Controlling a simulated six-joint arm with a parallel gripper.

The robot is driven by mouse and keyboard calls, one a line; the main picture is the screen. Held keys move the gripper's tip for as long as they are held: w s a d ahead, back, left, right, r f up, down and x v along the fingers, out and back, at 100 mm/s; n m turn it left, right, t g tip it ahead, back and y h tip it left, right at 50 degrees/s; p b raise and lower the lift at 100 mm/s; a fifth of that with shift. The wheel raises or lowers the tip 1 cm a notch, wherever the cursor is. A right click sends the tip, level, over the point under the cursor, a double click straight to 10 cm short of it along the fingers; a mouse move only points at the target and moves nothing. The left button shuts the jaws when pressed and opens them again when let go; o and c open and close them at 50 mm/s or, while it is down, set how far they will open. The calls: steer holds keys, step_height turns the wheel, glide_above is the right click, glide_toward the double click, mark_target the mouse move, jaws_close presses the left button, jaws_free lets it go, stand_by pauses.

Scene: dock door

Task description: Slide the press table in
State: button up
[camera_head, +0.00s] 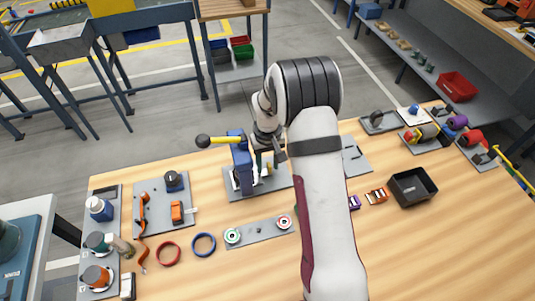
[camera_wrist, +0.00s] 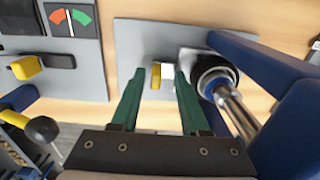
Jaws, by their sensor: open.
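The blue press (camera_head: 240,163) stands on a grey plate at the back middle of the bench, its lever ending in a dark ball (camera_head: 203,141). In the wrist view, a chrome shaft with a dark collar (camera_wrist: 213,76) and blue frame parts show at the right. A small yellow and white piece (camera_wrist: 157,75), perhaps the press table's grip, lies over the grey plate (camera_wrist: 142,38). My gripper (camera_wrist: 160,72) is open, its green fingers either side of this piece; I cannot tell whether they touch it. In the head view my gripper (camera_head: 264,163) is beside the press, partly hidden by my arm.
A plate with a coloured dial (camera_wrist: 70,20) and a yellow-ended block (camera_wrist: 27,67) is at the left of the wrist view. In the head view, a black bin (camera_head: 412,187) stands right, and red (camera_head: 168,253) and blue (camera_head: 203,244) rings lie in front. Bare wood is at front right.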

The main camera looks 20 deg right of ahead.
step_height(320, 180, up, 15)
steer(key=shift+r, duration=0.2)
steer(key=s+a+r+m, duration=0.1)
steer(key=s+a+r, duration=0.15)
steer(key=s, duration=0.45)
steer(key=s+a+r+m, duration=0.2)
steer(key=s+r, duration=0.2)
steer(key=s, duration=0.4)
steer(key=s+a+f+m+y, duration=0.1)
steer(key=s, duration=0.7)
steer(key=s+a+f+m, duration=0.1)
steer(key=s, duration=0.6)
steer(key=shift+s+a+f+m+y, duration=0.3)
steer(key=shift+s+a+f+y, duration=0.05)
steer(key=shift+f+y, duration=0.05)
